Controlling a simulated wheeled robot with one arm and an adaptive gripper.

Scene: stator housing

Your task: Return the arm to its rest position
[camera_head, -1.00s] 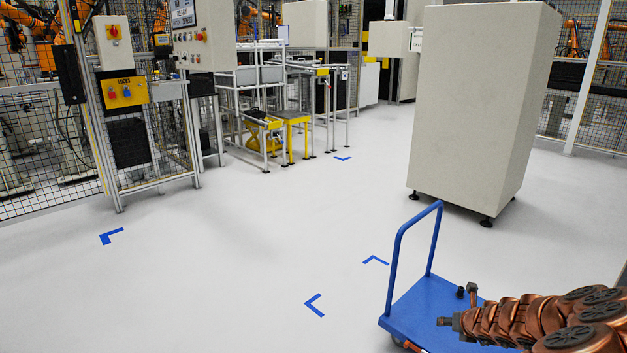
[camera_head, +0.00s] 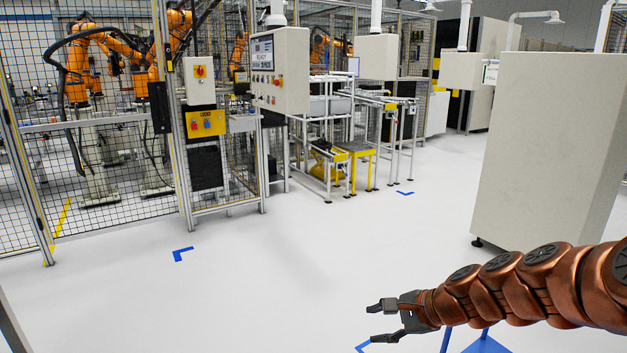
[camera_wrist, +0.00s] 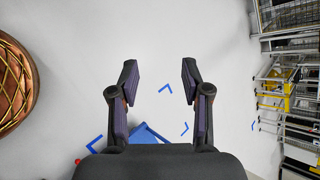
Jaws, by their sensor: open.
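My gripper (camera_head: 378,322) is at the lower right of the head view, at the end of my copper-coloured arm, which reaches in from the right edge. Its two dark fingers are apart and nothing is between them. In the wrist view the open fingers (camera_wrist: 158,82) point away over pale floor.
A large beige cabinet (camera_head: 545,160) stands on the right, behind my arm. Mesh fencing (camera_head: 100,190) with orange robots behind it runs along the left. The centre floor is clear, with blue corner marks (camera_head: 182,254).

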